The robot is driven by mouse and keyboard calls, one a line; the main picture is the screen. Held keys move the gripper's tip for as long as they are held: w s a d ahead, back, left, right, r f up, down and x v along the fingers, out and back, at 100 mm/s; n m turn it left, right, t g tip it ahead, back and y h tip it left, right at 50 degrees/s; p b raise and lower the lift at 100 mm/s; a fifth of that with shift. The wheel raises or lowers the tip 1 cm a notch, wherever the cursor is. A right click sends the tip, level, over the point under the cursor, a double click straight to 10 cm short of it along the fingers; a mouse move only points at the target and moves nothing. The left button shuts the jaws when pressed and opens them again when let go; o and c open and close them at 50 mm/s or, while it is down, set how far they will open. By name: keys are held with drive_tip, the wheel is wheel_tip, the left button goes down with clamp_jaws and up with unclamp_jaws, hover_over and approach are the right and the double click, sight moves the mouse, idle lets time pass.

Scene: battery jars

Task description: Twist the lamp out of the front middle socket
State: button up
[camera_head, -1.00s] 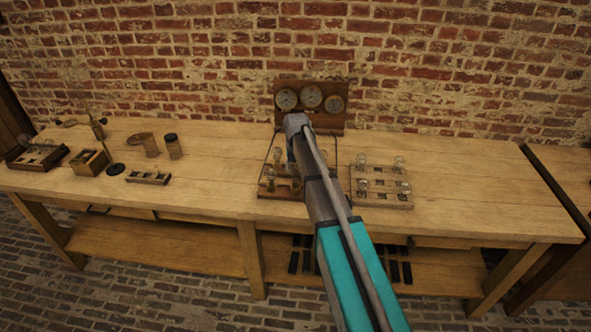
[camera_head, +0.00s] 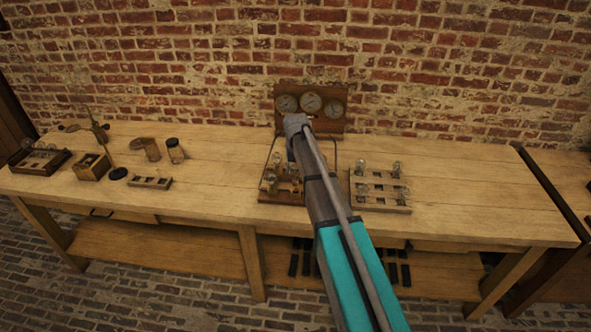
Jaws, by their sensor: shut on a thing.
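The wooden apparatus board (camera_head: 271,197) stands mid-bench, with a dark upright panel (camera_head: 335,123) of three round dials behind it. A clear glass lamp (camera_head: 268,184) shows at its front left. My arm crosses the board and hides its middle and right, including the front middle socket and any lamp there. My gripper (camera_head: 291,157) hangs below the wrist over the board, mostly hidden behind my arm. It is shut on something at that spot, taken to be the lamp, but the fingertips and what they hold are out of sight.
A wooden rack (camera_head: 400,207) with several glass lamps stands close at the right. A small box (camera_head: 92,168), a dark-lidded jar (camera_head: 175,151) and a slotted block (camera_head: 149,182) stand at the left. The bench's far right (camera_head: 480,205) is clear.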

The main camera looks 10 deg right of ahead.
drive_tip(key=shift+r+p, duration=1.05)
drive_tip(key=shift+r, duration=0.2)
